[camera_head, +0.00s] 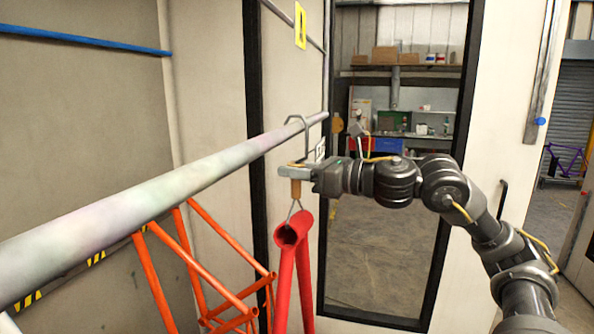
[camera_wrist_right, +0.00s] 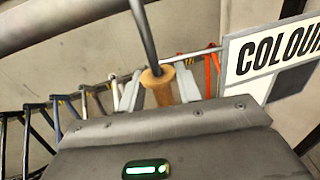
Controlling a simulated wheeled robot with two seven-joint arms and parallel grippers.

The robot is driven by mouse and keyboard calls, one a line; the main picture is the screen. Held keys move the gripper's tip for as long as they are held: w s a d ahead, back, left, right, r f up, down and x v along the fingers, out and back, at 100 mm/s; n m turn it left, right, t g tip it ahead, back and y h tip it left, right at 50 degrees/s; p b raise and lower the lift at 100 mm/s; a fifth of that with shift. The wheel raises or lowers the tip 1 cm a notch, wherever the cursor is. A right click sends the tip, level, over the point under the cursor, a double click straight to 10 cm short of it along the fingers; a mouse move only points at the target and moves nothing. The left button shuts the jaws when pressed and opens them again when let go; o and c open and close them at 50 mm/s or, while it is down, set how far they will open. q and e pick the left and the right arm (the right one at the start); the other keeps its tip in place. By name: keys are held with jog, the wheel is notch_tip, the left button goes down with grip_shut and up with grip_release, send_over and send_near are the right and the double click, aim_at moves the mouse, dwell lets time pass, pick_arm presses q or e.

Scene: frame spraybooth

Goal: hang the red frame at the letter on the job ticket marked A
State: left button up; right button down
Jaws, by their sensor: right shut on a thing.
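The red frame (camera_head: 284,270) hangs below my right gripper (camera_head: 296,173), its open tube end facing me. The gripper is shut on the wooden grip (camera_head: 295,188) of the frame's hook; the wrist view shows this grip (camera_wrist_right: 158,86) between the two jaws. The metal hook (camera_head: 304,135) rises from the grip and its bend is at the thick grey rail (camera_head: 150,195), near the far end. I cannot tell whether it bears on the rail. A yellow tag (camera_head: 300,25) is on the wall above; its letter is unreadable. The job ticket is not recognisable. My left gripper is out of view.
The wrist view shows several frames along a thin bar (camera_wrist_right: 95,86) and a white sign (camera_wrist_right: 270,62) reading "COLOUR". A dark-framed window (camera_head: 385,250) is behind my right arm.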

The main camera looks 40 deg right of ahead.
jog(key=shift+r, duration=0.2)
jog(key=c, duration=1.2)
grip_release()
jog(key=shift+s, duration=0.1)
jog(key=o, duration=0.3)
jog(key=shift+s+a, duration=0.1)
jog(key=shift+f, duration=0.4)
jog(key=shift+d+f+b, duration=0.15)
jog(key=shift+d+b, duration=0.05)
jog(key=shift+b, duration=0.3)
jog(key=b+v, duration=1)
jog(key=shift+s+r, duration=0.4)
jog(key=shift+r, duration=0.1)
